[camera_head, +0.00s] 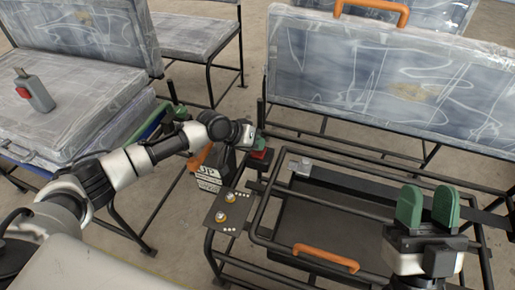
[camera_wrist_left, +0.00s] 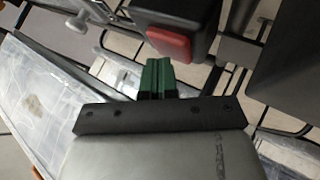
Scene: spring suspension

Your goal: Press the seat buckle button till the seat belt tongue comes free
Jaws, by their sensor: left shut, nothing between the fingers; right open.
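A black buckle-like block with a red button (camera_wrist_left: 170,43) fills the top of the left wrist view; the red part also shows in the head view (camera_head: 260,154). My left gripper (camera_head: 262,143) is shut and empty, with its green fingertips (camera_wrist_left: 156,68) right by the button's lower edge. I cannot tell whether they touch it. A second, grey buckle (camera_head: 38,95) with a red button and a metal piece at its top lies on the left seat. No tongue is clearly visible at the black block. My right gripper (camera_head: 428,206) is open and empty at the lower right.
A bare seat frame (camera_head: 262,215) with black tubes, a dark tray (camera_head: 325,225) and an orange handle (camera_head: 325,257) stands below. A small plate with brass knobs (camera_head: 226,207) is near the left arm. A plastic-wrapped backrest (camera_head: 380,80) rises behind. Floor shows between seats.

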